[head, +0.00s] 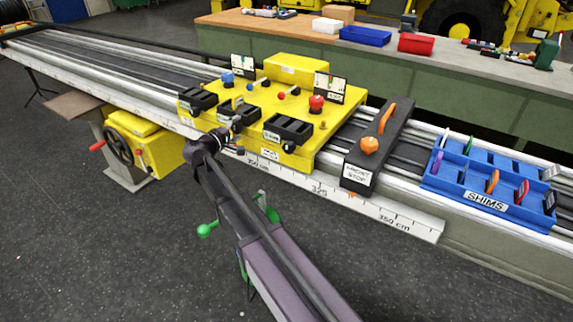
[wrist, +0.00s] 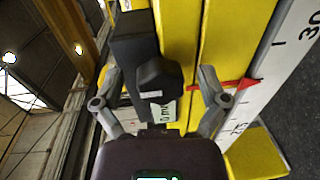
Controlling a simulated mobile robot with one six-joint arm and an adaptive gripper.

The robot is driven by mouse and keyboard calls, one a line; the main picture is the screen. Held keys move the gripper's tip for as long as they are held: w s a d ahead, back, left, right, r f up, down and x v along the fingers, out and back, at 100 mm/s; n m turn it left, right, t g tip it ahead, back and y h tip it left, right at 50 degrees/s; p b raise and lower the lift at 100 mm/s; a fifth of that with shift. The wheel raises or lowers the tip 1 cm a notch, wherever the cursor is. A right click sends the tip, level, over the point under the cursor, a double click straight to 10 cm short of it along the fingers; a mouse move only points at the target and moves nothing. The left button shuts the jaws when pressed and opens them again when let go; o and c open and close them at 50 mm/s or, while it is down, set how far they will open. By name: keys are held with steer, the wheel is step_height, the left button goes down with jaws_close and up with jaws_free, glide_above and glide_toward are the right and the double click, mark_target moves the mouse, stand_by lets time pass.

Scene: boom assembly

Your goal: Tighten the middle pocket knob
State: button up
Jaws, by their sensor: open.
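The middle pocket (head: 243,113) is a black block on the front of the yellow carriage (head: 297,96), between the left pocket (head: 198,99) and the right pocket (head: 288,131). My gripper (head: 222,137) is at the carriage's front edge by the middle pocket and hides part of it. In the wrist view, a dark knob (wrist: 160,82) on a black pocket body (wrist: 133,48) lies between the spread fingers of my gripper (wrist: 159,76). The fingers are open, one on each side, with gaps to the knob. A small white label reading about "0 mm" shows beside it.
A "FRONT STOP" block (head: 395,125) with an orange knob stands right of the carriage. A blue shims tray (head: 486,204) is further right. A yellow handwheel box (head: 148,143) is below left. A red pointer (wrist: 241,86) touches the ruler (wrist: 282,50).

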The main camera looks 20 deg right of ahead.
steer(key=n, duration=0.4)
steer(key=shift+n, duration=0.3)
steer(key=n+h, duration=0.1)
steer(key=n, duration=0.3)
steer(key=shift+g, duration=0.4)
steer(key=n+b, duration=0.1)
steer(key=n, duration=0.3)
steer(key=shift+a+n, duration=0.1)
steer(key=shift+n, duration=0.2)
steer(key=n+h, duration=0.1)
steer(key=n, duration=0.3)
steer(key=shift+s+a+r+n, duration=0.1)
steer(key=shift+a+n, duration=0.1)
steer(key=shift+n, duration=0.2)
steer(key=v, duration=1.3)
steer(key=s+d+m+g+y+p, duration=0.35)
steer(key=s+d+m+p, duration=0.3)
steer(key=d, duration=0.25)
steer(key=s+d+m+g+y+p, duration=0.3)
steer(key=s+d+m+g+p, duration=0.15)
steer(key=d+m+p, duration=0.3)
steer(key=s+d+r+m+g+y+p, duration=0.2)
steer(key=s+r+m+y+p, duration=0.3)
steer(key=s+m+p, duration=0.4)
steer(key=shift+s+d+r+m+y, duration=0.2)
steer(key=shift+s+d+m+y, duration=0.4)
steer(key=shift+s+y, duration=0.25)
